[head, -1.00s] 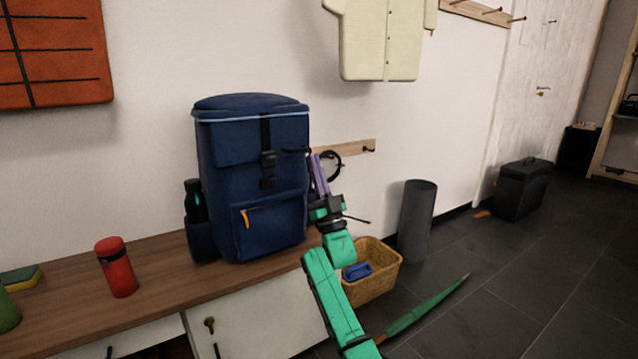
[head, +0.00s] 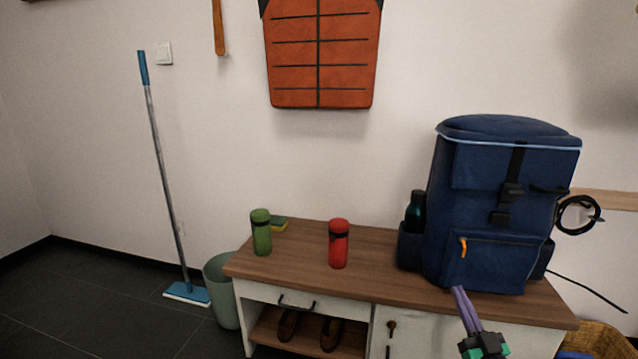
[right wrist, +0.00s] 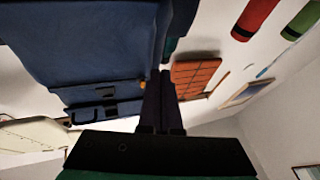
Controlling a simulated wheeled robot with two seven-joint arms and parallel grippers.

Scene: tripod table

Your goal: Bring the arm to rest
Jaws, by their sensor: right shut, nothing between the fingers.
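My right gripper (head: 463,300) is at the lower right of the head view, in front of the bench and just below the blue backpack's front pocket. Its purple fingers are together and hold nothing. In the right wrist view the dark fingers (right wrist: 158,100) also lie together, with the blue backpack (right wrist: 85,45) close by at upper left. The backpack (head: 500,205) stands upright on the wooden bench (head: 375,260), with a dark bottle (head: 415,210) in its side pocket. My left gripper is not in view.
A bin (head: 222,290) and a mop (head: 165,180) stand to the left. A wicker basket (head: 605,340) is at lower right. Floor at left is clear.

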